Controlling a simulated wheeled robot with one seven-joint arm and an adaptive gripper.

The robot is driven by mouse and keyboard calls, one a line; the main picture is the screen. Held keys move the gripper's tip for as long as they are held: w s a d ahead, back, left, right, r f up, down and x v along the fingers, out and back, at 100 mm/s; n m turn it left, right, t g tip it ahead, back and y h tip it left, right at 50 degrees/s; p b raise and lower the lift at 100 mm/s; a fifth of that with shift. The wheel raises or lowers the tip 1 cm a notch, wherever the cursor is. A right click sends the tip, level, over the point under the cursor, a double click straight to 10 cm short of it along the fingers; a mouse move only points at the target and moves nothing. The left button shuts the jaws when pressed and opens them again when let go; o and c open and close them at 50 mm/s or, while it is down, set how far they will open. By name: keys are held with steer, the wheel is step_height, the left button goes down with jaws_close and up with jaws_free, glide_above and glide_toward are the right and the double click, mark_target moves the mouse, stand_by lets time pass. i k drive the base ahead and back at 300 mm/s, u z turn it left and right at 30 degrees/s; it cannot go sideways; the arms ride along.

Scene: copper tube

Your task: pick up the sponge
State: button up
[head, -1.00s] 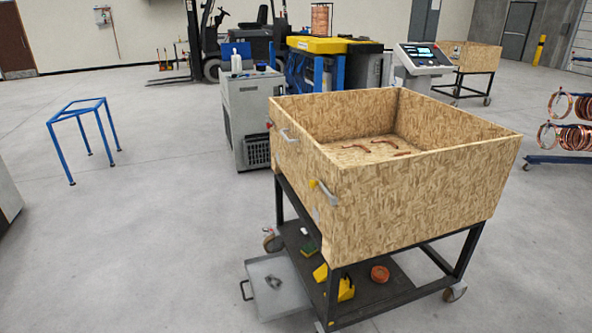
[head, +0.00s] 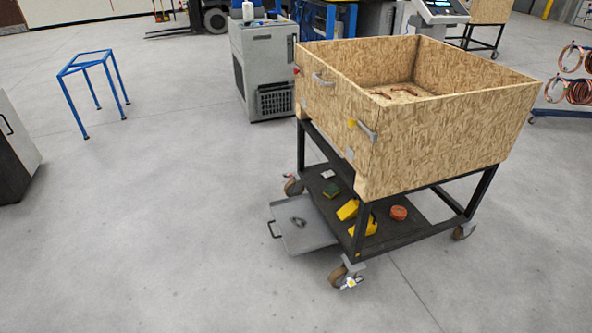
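A small dark green block with a yellowish edge, which looks like the sponge (head: 331,190), lies on the black lower shelf (head: 400,238) of the wheeled cart, near the shelf's left edge. A small white item (head: 327,174) lies just behind it, and a yellow item (head: 348,210) lies in front and to the right. The sponge is small in the head view, so its details are unclear. My gripper is not in view.
The cart carries a large open chipboard box (head: 440,140) above the shelf. An orange-red round item (head: 398,213) and another yellow item (head: 370,226) share the shelf. A grey tray (head: 318,236) sits low beside the cart's left. The floor in front and left is clear.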

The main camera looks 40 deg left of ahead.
mark_target(332, 191)
steer(key=u, duration=1.15)
steer(key=i, duration=0.5)
steer(key=u, duration=3.4)
steer(key=k, duration=1.65)
steer(key=z, duration=1.8)
steer(key=i, duration=0.75)
